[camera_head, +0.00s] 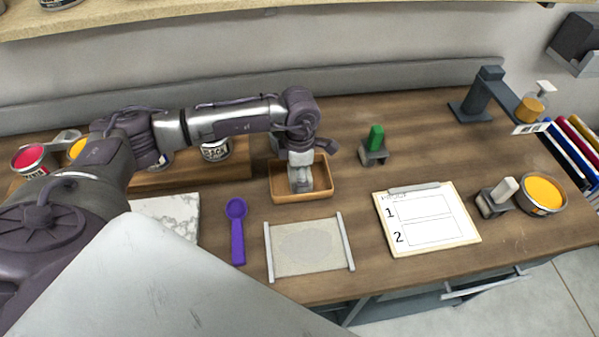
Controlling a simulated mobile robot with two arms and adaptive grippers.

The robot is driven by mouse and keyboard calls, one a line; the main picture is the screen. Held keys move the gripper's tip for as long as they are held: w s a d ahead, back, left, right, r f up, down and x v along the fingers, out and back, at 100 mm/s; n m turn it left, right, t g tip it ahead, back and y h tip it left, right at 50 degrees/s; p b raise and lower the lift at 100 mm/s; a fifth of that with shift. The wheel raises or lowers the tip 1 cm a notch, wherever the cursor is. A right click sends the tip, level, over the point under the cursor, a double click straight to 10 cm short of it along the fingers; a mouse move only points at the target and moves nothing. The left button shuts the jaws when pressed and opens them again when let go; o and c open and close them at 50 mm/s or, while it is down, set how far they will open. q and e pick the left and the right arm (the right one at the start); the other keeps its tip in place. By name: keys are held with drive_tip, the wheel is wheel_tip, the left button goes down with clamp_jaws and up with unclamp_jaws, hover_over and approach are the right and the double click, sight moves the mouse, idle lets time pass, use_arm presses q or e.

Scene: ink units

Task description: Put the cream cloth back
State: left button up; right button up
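My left arm comes in from the left, and its gripper (301,178) points down into a shallow tan wooden tray (287,197). The fingers are small and partly hidden, with something pale between or under them. I cannot tell whether they are open or shut, or whether the pale patch is cloth. A cream-grey sheet (309,248) with a faint round mark lies flat in front of the tray, between two pale bars. I cannot tell whether it is the cream cloth. My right gripper is not in view.
A purple scoop (237,232) lies left of the sheet, beside a marble slab (172,214). A clipboard (427,218) lies to the right. A green-topped holder (375,145) stands behind. A yellow ink tin (542,195) is near the right edge. Bare wood lies between tray and clipboard.

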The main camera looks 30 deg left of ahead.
use_arm(q)
drive_tip(key=shift+o, duration=0.7)
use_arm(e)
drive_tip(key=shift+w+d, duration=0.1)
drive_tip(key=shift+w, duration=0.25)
use_arm(q)
drive_tip(key=shift+r, duration=0.15)
wheel_tip(320, 180, up, 12)
drive_tip(key=b, duration=0.2)
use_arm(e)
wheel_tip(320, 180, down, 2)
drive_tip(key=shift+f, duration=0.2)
